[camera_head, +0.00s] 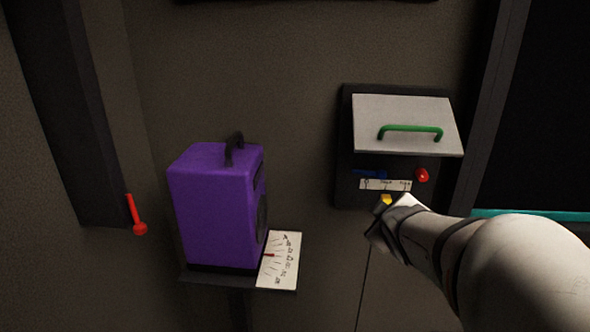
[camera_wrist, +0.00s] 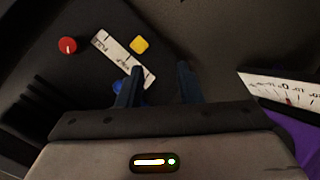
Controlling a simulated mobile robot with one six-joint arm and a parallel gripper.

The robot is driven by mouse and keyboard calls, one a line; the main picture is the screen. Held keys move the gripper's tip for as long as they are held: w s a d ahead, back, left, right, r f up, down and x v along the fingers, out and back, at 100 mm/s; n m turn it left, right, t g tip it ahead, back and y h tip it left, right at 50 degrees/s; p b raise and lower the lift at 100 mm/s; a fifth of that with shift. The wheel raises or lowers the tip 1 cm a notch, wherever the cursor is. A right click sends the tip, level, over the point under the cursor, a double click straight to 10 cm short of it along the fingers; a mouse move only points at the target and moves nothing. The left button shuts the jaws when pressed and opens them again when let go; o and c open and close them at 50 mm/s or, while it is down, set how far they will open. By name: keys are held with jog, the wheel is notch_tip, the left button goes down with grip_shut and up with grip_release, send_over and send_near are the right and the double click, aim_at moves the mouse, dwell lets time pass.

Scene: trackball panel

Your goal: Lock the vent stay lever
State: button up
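The wall panel (camera_head: 345,180) at right has a raised white flap (camera_head: 375,115) with a green handle (camera_head: 410,128). Below the flap are a blue part (camera_head: 370,174), a red knob (camera_head: 422,175), a white label strip (camera_head: 385,185) and a yellow part (camera_head: 386,200). I cannot tell which of these is the vent stay lever. In the wrist view my gripper (camera_wrist: 160,70) is open, its fingers apart with nothing visible between them. The blue part (camera_wrist: 118,87) is partly hidden behind the left finger. The yellow part (camera_wrist: 139,44) and red knob (camera_wrist: 67,46) lie beyond the fingertips.
A purple box (camera_head: 215,205) with a dark handle stands on a small shelf left of the panel, beside a white dial card (camera_head: 280,260). A red lever (camera_head: 137,220) hangs on the dark post at far left. Bare wall lies between box and panel.

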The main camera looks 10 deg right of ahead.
aim_at(372, 175)
jog(key=w+r+n+t+y, duration=0.1)
jog(key=w+n+t+y, duration=0.1)
jog(key=w+n, duration=0.1)
jog(key=w+d+r+n+t+y+b, duration=0.1)
jog(key=w+n+t+y, duration=0.1)
jog(key=n, duration=0.3)
jog(key=w+d+r+n+t+y, duration=0.1)
jog(key=w+r+n+t, duration=0.1)
jog(key=w+n, duration=0.2)
jog(key=shift+w+y+b, duration=0.35)
jog(key=shift+w+y, duration=0.05)
jog(key=shift+w, duration=0.1)
jog(key=shift+c, duration=0.2)
jog(key=shift+a, duration=0.1)
grip_shut()
